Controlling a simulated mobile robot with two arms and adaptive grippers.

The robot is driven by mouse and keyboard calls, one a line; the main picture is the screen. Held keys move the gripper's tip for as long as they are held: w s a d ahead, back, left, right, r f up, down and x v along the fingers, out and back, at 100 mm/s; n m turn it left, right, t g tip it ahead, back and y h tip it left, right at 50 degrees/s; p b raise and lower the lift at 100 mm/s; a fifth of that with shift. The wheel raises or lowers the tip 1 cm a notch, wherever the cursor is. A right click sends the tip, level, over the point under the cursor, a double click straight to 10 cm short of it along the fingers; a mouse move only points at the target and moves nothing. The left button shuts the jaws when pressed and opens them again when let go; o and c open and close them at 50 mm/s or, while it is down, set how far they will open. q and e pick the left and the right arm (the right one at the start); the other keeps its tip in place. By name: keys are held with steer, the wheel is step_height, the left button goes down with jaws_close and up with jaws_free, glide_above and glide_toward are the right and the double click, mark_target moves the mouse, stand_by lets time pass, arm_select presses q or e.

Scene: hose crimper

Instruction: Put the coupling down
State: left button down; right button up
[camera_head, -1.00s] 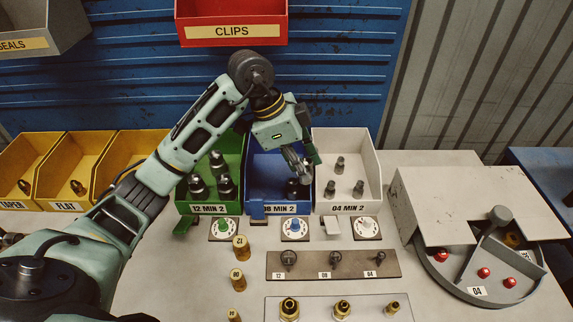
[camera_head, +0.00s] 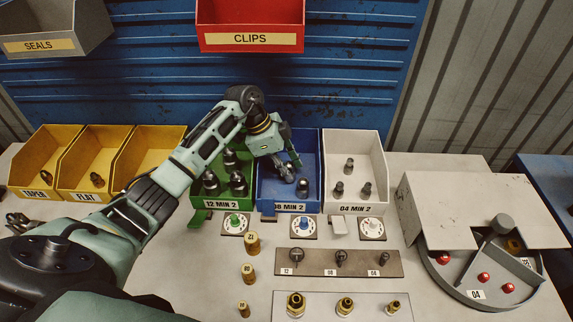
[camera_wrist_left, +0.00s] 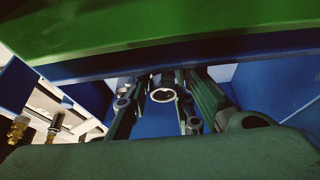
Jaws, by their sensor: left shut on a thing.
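My left gripper (camera_head: 288,172) reaches down into the blue bin marked 08 MIN 2 (camera_head: 289,207). In the left wrist view its fingers (camera_wrist_left: 163,102) are shut on a coupling (camera_wrist_left: 163,95), whose round open end shows between them. In the head view the fingers largely hide the held coupling, and I cannot tell whether it touches the bin floor. My right gripper is not in view.
A green bin (camera_head: 216,204) on the left and a white bin (camera_head: 355,209) on the right hold dark couplings. Dials, a gauge strip (camera_head: 311,268) and brass fittings lie in front. A red clips bin (camera_head: 251,40) hangs above. A grey round fixture (camera_head: 480,285) stands at right.

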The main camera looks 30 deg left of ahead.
arm_select(q)
steer(key=c, duration=1.5)
jaws_free()
steer(key=b+v, duration=0.2)
steer(key=v, duration=0.5)
steer(key=shift+a+r, duration=0.1)
steer(key=shift+r, duration=0.1)
